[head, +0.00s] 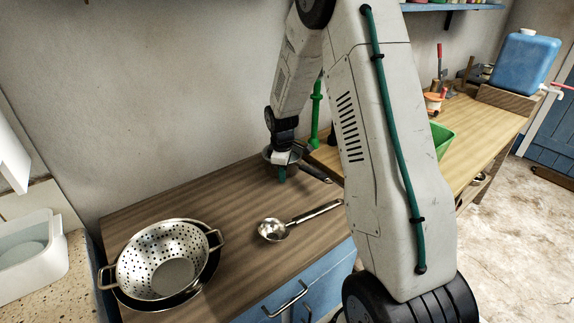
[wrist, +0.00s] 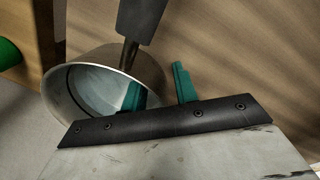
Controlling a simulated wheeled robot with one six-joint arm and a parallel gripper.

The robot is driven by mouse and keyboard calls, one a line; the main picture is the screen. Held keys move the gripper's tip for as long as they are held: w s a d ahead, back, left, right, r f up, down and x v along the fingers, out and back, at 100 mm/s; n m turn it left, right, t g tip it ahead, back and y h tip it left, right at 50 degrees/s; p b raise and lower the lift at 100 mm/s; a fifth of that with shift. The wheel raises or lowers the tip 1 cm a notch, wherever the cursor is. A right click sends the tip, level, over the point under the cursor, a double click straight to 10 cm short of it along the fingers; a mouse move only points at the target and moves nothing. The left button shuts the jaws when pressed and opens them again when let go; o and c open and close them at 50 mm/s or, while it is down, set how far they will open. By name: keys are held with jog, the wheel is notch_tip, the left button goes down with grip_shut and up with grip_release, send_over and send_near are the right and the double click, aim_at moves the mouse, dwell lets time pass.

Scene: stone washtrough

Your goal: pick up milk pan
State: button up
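The milk pan (head: 268,155) is a small grey metal pan at the back of the wooden counter, partly hidden by my gripper in the head view. Its dark handle (head: 316,174) points to the right. In the wrist view the pan (wrist: 75,75) shows its open mouth, with the handle (wrist: 141,18) at the top. My gripper (head: 282,172) is down at the pan. Its two teal fingers (wrist: 157,88) stand apart, one in front of the pan's inside and one outside its wall. I cannot tell whether either finger touches the pan.
A metal colander (head: 160,262) sits on the counter (head: 225,210) at the left. A ladle (head: 300,219) lies in front of the pan. A green bottle-like object (head: 315,115) and a green bin (head: 441,138) are to the right. The wall is close behind.

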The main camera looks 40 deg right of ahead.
grip_shut()
jog(key=shift+w+r, duration=0.1)
dwell(1.3)
